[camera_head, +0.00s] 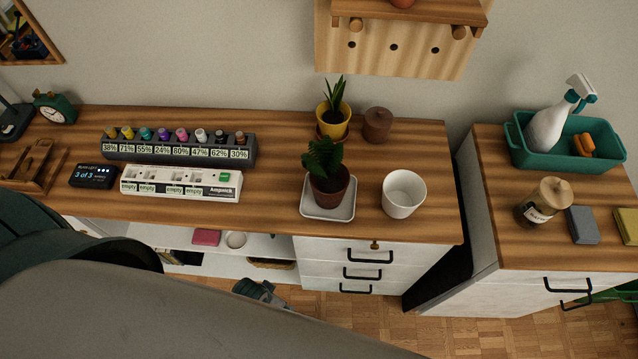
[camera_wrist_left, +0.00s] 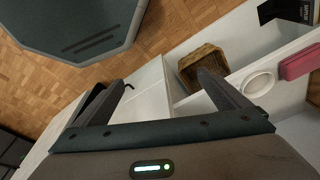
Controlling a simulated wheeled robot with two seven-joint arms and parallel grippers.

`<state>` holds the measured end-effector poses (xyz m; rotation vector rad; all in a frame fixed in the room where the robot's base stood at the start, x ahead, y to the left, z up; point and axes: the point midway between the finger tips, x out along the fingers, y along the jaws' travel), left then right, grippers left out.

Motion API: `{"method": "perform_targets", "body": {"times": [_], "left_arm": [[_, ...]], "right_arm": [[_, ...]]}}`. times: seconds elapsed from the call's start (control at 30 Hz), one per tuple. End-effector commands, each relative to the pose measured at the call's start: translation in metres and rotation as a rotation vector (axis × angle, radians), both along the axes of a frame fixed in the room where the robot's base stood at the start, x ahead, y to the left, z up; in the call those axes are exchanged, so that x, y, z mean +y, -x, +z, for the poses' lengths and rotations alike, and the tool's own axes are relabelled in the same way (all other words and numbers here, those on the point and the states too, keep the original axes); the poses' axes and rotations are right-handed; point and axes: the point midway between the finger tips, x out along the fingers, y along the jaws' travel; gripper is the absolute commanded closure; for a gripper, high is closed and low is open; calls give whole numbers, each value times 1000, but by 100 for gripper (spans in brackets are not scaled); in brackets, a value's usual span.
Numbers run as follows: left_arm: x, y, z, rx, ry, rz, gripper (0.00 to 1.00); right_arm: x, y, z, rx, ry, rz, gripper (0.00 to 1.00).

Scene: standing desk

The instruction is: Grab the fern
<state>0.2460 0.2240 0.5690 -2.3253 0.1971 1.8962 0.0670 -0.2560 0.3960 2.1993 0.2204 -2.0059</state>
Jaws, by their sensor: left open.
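Two potted plants stand on the wooden desk (camera_head: 270,215). One dark green leafy plant (camera_head: 322,157) is in a brown pot (camera_head: 330,193) on a white square tray (camera_head: 316,212) near the front edge. Behind it, a plant with long pointed leaves (camera_head: 334,93) is in a yellow pot (camera_head: 342,124). I cannot tell for sure which is the fern. My left gripper (camera_wrist_left: 160,79) is open and empty, below desk height in front of the shelf; part of it shows in the head view (camera_head: 262,292). My right gripper is out of view.
A white cup (camera_head: 403,194) stands right of the tray, and a brown lidded jar (camera_head: 377,124) stands behind it. A labelled bottle rack (camera_head: 180,148) and white strip (camera_head: 180,184) lie left. Drawers with black handles (camera_head: 362,274) are below. A basket (camera_wrist_left: 196,66) is on the shelf.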

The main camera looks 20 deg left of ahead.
Motion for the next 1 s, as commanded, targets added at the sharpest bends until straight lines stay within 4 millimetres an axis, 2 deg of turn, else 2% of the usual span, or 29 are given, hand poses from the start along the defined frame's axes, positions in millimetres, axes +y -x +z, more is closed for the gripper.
{"method": "perform_targets", "body": {"times": [0.03, 0.2, 0.4, 0.67, 0.73, 0.8, 1.0], "left_arm": [[-1, -9, 25, -14, 2, 2, 5], [-3, -26, 100, -40, 5, 6, 5], [-3, -36, 184, -73, 9, 9, 5], [-6, -57, 278, -154, 37, -30, 5], [-10, -72, 308, -198, 58, -65, 5], [-15, -86, 329, -235, 79, -105, 5], [-30, -126, 377, -323, 137, -233, 5]], "right_arm": [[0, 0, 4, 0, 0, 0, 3], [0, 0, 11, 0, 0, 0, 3], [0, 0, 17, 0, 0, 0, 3], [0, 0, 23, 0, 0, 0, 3], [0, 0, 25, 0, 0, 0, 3], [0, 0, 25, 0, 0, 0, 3], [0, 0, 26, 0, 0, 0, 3]]}}
